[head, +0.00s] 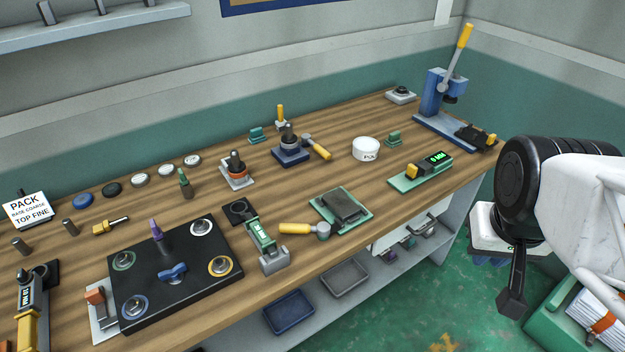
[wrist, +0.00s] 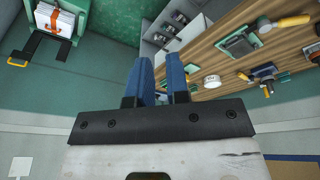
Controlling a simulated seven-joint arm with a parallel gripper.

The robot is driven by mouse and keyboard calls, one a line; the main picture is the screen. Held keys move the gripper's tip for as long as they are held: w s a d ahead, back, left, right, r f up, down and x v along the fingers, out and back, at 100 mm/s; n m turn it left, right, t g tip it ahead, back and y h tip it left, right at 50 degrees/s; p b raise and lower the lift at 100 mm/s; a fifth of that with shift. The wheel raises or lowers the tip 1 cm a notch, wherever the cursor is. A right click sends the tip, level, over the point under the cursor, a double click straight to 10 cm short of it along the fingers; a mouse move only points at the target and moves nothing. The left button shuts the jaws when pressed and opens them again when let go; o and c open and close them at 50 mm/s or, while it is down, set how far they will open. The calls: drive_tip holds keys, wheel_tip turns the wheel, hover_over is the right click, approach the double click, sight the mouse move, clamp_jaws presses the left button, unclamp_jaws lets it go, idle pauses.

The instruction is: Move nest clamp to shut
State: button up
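No part is labelled as the nest clamp, so I cannot tell for certain which it is. A blue lever press (head: 432,97) with a raised yellow-tipped handle (head: 464,36) stands at the bench's far right. A black block with a yellow tab (head: 477,136) sits at the right of its base; whether this is a clamp, and open or shut, is too small to tell. My gripper (wrist: 160,84) shows two blue fingers apart with nothing between them in the wrist view. It is off the bench's right side, away from these fixtures; its fingertips are not clear in the head view.
The wooden bench (head: 335,265) holds a black plate with knobs (head: 188,294), a green tray (head: 325,217), a blue fixture (head: 292,153), a white jar (head: 366,149) and a green device with a lit display (head: 421,172). Grey bins (head: 345,278) sit underneath. A green crate (head: 560,320) is at lower right.

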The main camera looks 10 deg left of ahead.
drive_tip(key=shift+n+t+h, duration=0.4)
drive_tip(key=shift+n+h, duration=0.1)
drive_tip(key=shift+n, duration=0.4)
drive_tip(key=w, duration=0.1)
drive_tip(key=w+f, duration=0.1)
drive_tip(key=w, duration=0.2)
drive_tip(key=shift+w+a+f, duration=0.1)
drive_tip(key=shift+a+f, duration=0.15)
clamp_jaws()
drive_tip(key=w+a+f+n+t, duration=0.2)
drive_tip(key=w+a+n, duration=0.1)
drive_tip(key=w, duration=0.2)
drive_tip(key=n+y, duration=0.7)
drive_tip(key=n, duration=0.7)
approach(305, 229)
drive_tip(key=s+a, duration=0.2)
drive_tip(key=a, duration=0.1)
drive_tip(key=shift+s+d+r+g, duration=0.15)
drive_tip(key=shift+r+g, duration=0.1)
drive_tip(key=shift+g, duration=0.15)
drive_tip(key=shift+f, duration=0.15)
drive_tip(key=shift+x, duration=4.85)
